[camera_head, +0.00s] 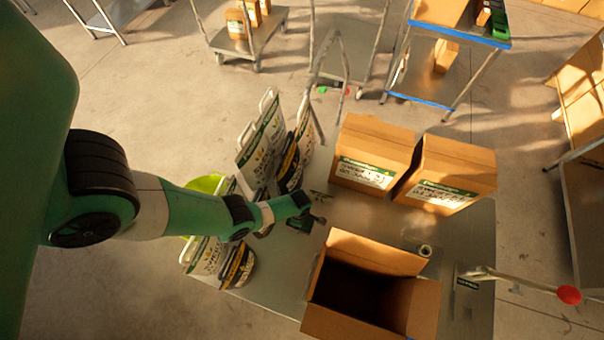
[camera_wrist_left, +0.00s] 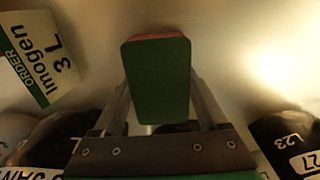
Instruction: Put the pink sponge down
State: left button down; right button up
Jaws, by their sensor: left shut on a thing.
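In the left wrist view my left gripper (camera_wrist_left: 160,112) is shut on the pink sponge (camera_wrist_left: 157,82). The sponge's dark green face is toward the camera and a pink-red edge shows at its top and side. The fingers sit on either side of it. In the head view my left arm reaches in from the left and ends over the table's left part, near the open cardboard box. The sponge cannot be made out clearly there. My right gripper is not in view.
On the metal table (camera_head: 470,235) stand an open box (camera_head: 372,252) and two closed boxes (camera_head: 372,153) (camera_head: 447,173). Labelled bags and buckets (camera_head: 262,145) line its left side. A lever with a red knob (camera_head: 569,294) is at the right. Labels surround the gripper in the wrist view.

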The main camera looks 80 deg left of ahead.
pick_arm(q)
jog(key=shift+f, duration=0.35)
grip_release()
